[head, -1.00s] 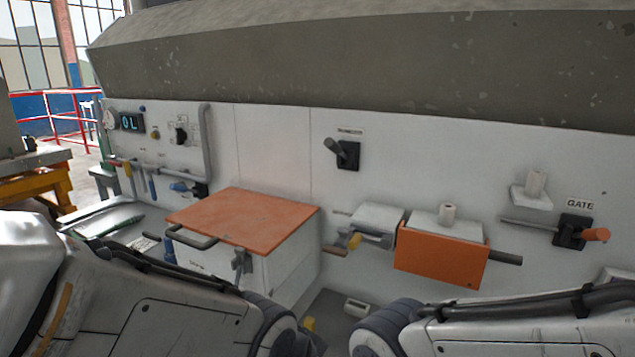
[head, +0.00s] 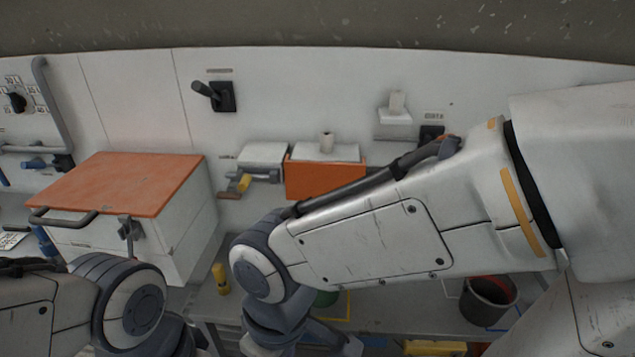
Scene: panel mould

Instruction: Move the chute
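No part is labelled as the chute, so I cannot tell for sure which it is. Nothing is visibly held.
An orange-lidded white cabinet (head: 125,183) stands at left. A black lever (head: 214,95) is on the wall. A partly hidden gate lever (head: 432,133) lies behind my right arm. A yellow-handled fitting (head: 240,183) is beside the orange-fronted box. A dark bucket (head: 487,300) stands on the lower surface.

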